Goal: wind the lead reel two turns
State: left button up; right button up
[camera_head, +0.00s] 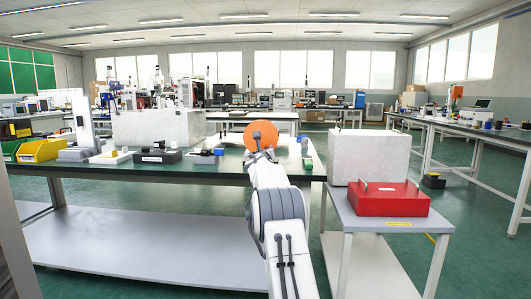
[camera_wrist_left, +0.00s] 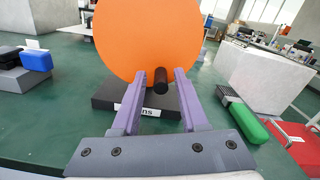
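The lead reel is an upright orange disc (camera_head: 261,134) on the dark workbench, with my left gripper (camera_head: 259,155) in front of its lower part. In the left wrist view the disc (camera_wrist_left: 148,35) fills the upper middle, above a black base (camera_wrist_left: 108,97) with a partly hidden white label. A short black crank handle (camera_wrist_left: 161,80) sticks out from its lower face. My left gripper's purple fingers (camera_wrist_left: 160,75) stand on either side of the handle, with a visible gap at each side. They look open. My right gripper is in neither view.
A red case (camera_head: 388,198) sits on a grey side table to the right, near a large pale block (camera_head: 372,157). A green object (camera_wrist_left: 248,122) lies right of the reel. Yellow bins (camera_head: 40,150) and small black boxes (camera_head: 158,157) stand left on the bench.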

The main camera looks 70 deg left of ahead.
pick_arm(q)
jog(key=shift+w+f, duration=0.1)
jog(key=shift+f, duration=0.05)
jog(key=shift+d, duration=0.1)
jog(key=shift+d+f+b, duration=0.1)
jog(key=shift+d+b, duration=0.05)
jog(key=shift+b, duration=0.15)
jog(key=b+v, duration=0.3)
jog(key=v, duration=0.1)
jog(key=shift+d+f+b, duration=0.1)
jog(key=shift+d+b, duration=0.25)
jog(key=shift+b, duration=0.05)
jog(key=shift+s+r+b+v, duration=0.1)
jog(key=shift+b+v, duration=0.2)
jog(key=shift+v, duration=1.05)
jog(key=shift+s+r+b+v, duration=0.1)
jog(key=shift+b+v, duration=0.2)
jog(key=shift+v, duration=1.1)
jog(key=shift+a, duration=0.1)
